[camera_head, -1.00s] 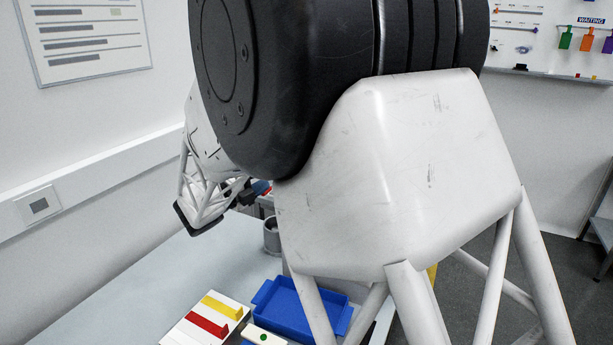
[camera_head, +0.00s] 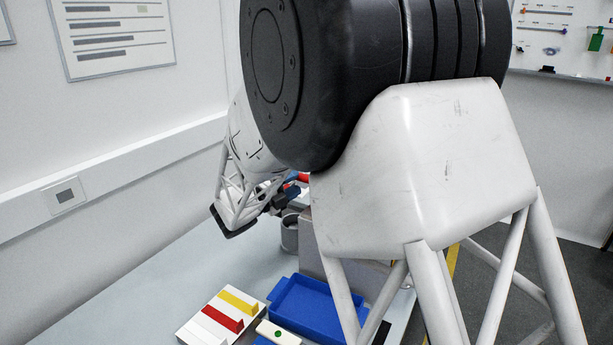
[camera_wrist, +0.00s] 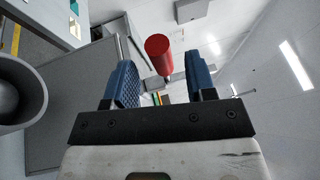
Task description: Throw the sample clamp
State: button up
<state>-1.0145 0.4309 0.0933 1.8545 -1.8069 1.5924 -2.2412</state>
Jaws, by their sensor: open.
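The sample clamp shows in the wrist view as a red cylindrical handle (camera_wrist: 158,46) on a thin metal stem, with grey metal parts behind it. In the head view only a bit of red (camera_head: 303,178) shows beside my gripper (camera_head: 286,196); my own arm hides the rest of the clamp. In the wrist view my gripper (camera_wrist: 161,72) is open, its two blue pads apart. The red handle appears between the pads, beyond their tips; I see no contact, and the exact distance is unclear.
A grey cylindrical holder (camera_head: 290,234) stands on the bench below my gripper. A blue tray (camera_head: 312,308) and a white block with yellow, red and white pieces (camera_head: 190,330) lie nearer. The left bench surface (camera_head: 150,300) is clear.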

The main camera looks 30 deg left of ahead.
jog(key=shift+x, duration=2.55)
grip_shut()
